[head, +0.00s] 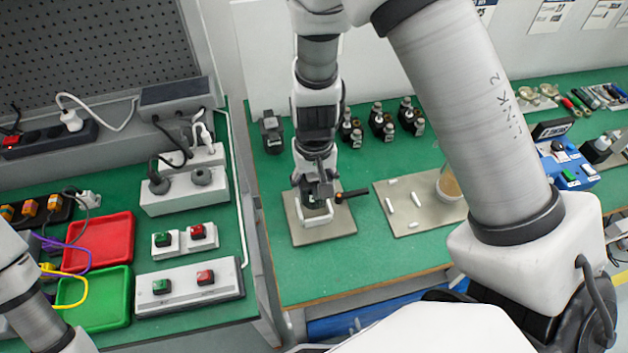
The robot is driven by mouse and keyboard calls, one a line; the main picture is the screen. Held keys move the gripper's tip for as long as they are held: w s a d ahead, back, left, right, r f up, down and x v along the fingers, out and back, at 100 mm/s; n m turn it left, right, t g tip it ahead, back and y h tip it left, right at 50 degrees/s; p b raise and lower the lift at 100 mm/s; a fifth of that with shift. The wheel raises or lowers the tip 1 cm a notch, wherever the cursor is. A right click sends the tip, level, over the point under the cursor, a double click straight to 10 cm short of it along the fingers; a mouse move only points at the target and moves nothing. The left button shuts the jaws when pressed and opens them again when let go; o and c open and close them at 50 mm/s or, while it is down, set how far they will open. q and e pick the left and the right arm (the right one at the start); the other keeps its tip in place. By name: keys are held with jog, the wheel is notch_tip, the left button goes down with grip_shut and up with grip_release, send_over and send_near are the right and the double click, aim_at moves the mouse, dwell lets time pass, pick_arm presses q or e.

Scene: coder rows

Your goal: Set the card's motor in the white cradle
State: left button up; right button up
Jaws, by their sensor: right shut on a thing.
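My right gripper (317,200) is low over a grey plate (342,228) in the middle of the bench. It is shut on a dark motor (320,208), which is mostly hidden by the fingers. A white cradle (316,221) shows on the plate just under and around the fingertips; I cannot tell if the motor touches it. A dark piece with an orange end (341,197) sticks out to the right of the fingers. A small dark card (552,129) with a white label stands at the right. My left gripper is out of view.
Several dark motors (382,125) stand in groups behind my right gripper. A beige board (410,222) with white pieces and a round container (449,184) lies to the right. Red (100,243) and green (97,300) trays and button boxes (190,287) occupy the left bench.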

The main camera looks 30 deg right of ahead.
jog(key=shift+f, duration=0.1)
jog(key=shift+f+b, duration=0.9)
jog(key=shift+f+b, duration=1.2)
jog(key=shift+f, duration=0.15)
jog(key=shift+f+b, duration=0.3)
jog(key=shift+f, duration=0.05)
jog(key=o, duration=1.3)
jog(key=shift+r, duration=0.1)
